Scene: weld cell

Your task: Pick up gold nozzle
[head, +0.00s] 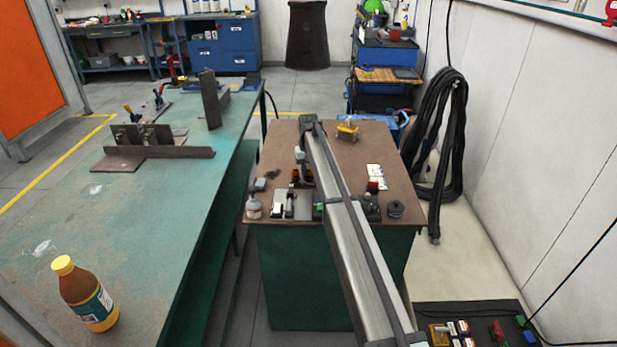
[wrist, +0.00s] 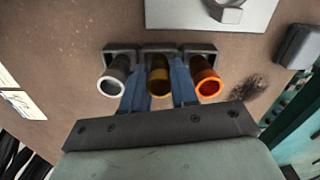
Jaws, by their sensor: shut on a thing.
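The gold nozzle (wrist: 159,78) is the middle one of three nozzles in a row in the wrist view. My gripper (wrist: 159,92) has its two blue fingers on either side of it, shut on it. The gold nozzle still lines up with its dark block, and I cannot tell whether it is clear of it. A grey nozzle (wrist: 114,77) with a pale rim stands to its left and an orange nozzle (wrist: 206,79) to its right, both close to the fingers. In the head view my arm hides part of this spot.
The brown-topped bench (head: 270,150) also holds a white bottle (head: 253,207), a black round part (head: 395,209), white cards (head: 376,177) and a yellow item (head: 347,132). A grey plate (wrist: 212,12) lies beyond the nozzles. The green table (head: 150,230) stands to the left.

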